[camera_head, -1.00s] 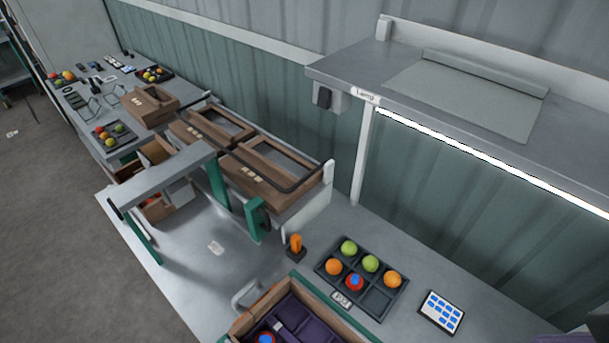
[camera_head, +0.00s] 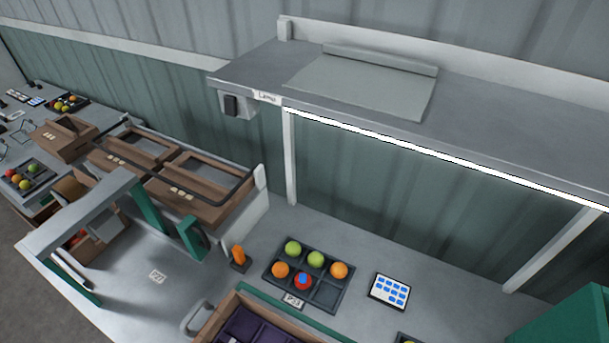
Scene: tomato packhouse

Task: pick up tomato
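In the head view, a dark compartment tray (camera_head: 328,297) on the bench holds several tomatoes. Two green tomatoes (camera_head: 293,248) (camera_head: 316,259) sit in its back row, with an orange tomato (camera_head: 339,270) to their right. Another orange tomato (camera_head: 280,269) is at the front left. A red tomato (camera_head: 303,283) with a blue patch on top sits beside it in the front row. The front right compartment is empty. Neither of my grippers shows in the view.
A cardboard box with purple dividers (camera_head: 215,320) stands at the bottom edge, in front of the tray. A tablet (camera_head: 389,291) lies right of the tray. An orange-topped item (camera_head: 238,256) stands to its left. A shelf with a light strip (camera_head: 440,155) overhangs the bench. A green block (camera_head: 570,315) is at the lower right.

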